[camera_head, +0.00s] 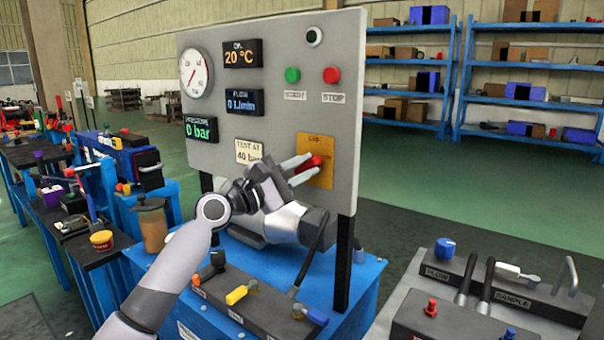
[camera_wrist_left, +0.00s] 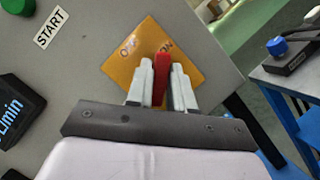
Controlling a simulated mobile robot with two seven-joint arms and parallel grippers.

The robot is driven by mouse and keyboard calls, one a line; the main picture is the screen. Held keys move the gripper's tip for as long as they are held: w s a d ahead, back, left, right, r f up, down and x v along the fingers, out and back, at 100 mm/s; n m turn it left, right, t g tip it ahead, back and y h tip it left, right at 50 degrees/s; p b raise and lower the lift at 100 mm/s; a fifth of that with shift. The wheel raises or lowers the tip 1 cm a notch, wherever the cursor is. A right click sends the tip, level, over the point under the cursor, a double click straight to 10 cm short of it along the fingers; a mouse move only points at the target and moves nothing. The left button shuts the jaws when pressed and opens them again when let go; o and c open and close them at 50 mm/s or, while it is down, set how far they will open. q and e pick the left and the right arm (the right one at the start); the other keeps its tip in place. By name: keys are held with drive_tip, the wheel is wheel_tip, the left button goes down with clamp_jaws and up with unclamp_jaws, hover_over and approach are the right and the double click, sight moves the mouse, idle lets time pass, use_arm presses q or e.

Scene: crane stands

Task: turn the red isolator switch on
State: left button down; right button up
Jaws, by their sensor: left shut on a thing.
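The red isolator switch (camera_head: 310,163) is a red handle on a yellow plate (camera_head: 322,142) at the lower right of the grey panel. In the left wrist view the red handle (camera_wrist_left: 161,80) stands between my two fingers, and the yellow plate (camera_wrist_left: 130,58) carries lettering, with "ON" on the right. My left gripper (camera_head: 306,168) is shut on the handle, its fingers on either side. The fingers hide part of the handle and plate, so its exact angle against the markings is hard to tell. My right gripper is not in view.
The grey panel (camera_head: 260,120) also holds a gauge (camera_head: 196,73), displays, a green start button (camera_head: 292,75) and a red stop button (camera_head: 331,75). Below stands a blue bench (camera_head: 355,290) with valves and a hose. A grey unit (camera_head: 450,318) with knobs stands to the right.

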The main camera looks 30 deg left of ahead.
use_arm(q)
drive_tip(key=m+g, duration=0.1)
drive_tip(key=m, duration=0.2)
drive_tip(key=shift+r+p, duration=0.1)
drive_tip(key=shift+p, duration=0.25)
drive_tip(key=m+g+p, duration=0.1)
drive_tip(key=m, duration=0.2)
drive_tip(key=shift+m+g+p, duration=0.3)
drive_tip(key=shift+m+p, duration=0.2)
drive_tip(key=shift+f+m+y, duration=0.2)
drive_tip(key=shift+m+y, duration=0.1)
drive_tip(key=c, duration=1.1)
unclamp_jaws()
drive_tip(key=shift+s, duration=0.1)
